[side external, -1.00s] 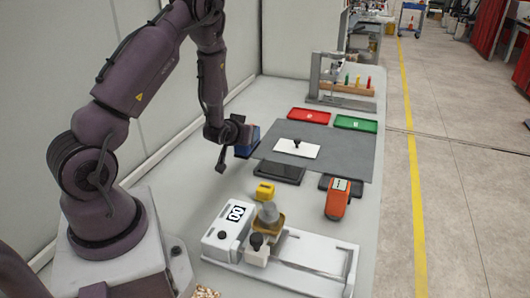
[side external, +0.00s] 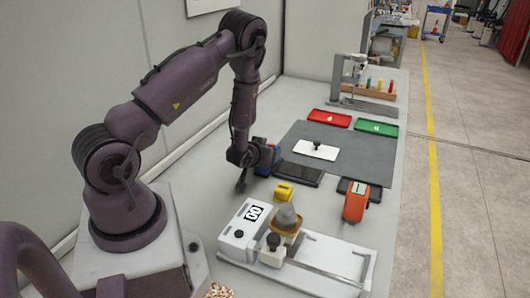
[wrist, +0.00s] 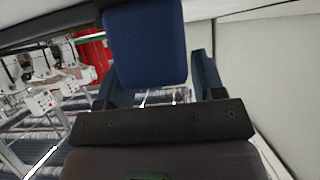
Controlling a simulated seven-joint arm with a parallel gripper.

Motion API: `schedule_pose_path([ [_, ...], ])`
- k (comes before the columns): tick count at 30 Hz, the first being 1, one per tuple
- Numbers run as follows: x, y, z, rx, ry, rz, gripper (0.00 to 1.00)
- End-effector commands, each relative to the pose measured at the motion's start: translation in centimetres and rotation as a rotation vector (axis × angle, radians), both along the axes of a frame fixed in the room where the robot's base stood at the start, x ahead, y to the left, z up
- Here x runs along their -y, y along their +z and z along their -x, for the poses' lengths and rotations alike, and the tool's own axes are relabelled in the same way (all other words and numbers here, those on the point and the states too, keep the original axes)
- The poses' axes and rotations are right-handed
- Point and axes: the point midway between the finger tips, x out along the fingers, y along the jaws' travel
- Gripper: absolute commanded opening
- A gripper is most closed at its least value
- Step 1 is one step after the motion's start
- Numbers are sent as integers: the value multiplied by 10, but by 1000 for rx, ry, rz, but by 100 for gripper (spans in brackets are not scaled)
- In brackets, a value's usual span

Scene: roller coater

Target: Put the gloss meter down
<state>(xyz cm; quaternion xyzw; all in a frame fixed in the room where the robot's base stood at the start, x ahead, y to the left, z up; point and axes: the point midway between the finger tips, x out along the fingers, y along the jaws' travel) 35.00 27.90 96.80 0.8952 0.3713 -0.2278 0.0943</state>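A blue block-like device (side external: 265,156), which I take to be the gloss meter, is held by my gripper (side external: 250,165) near the left part of the bench. The device is left of a flat black pad (side external: 299,174). I cannot tell whether its underside touches the bench. Its front face and display are hidden.
A yellow block (side external: 284,192) and a white coater (side external: 300,260) stand in front. An orange handheld device (side external: 355,204) lies at right on a black pad. Behind are a grey mat (side external: 355,150), a white card (side external: 315,150), and red (side external: 329,119) and green (side external: 376,127) trays.

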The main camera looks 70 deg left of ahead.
Motion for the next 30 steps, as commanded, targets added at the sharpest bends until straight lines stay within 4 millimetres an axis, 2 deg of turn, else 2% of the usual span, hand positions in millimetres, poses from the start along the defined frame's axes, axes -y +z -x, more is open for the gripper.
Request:
schedule_pose_path([
  [11,0,4,0,1,0,0,74],
  [24,40,35,40,0,0,0,74],
  [27,46,40,43,0,-2,3,74],
  [30,53,51,37,1,-16,25,74],
])
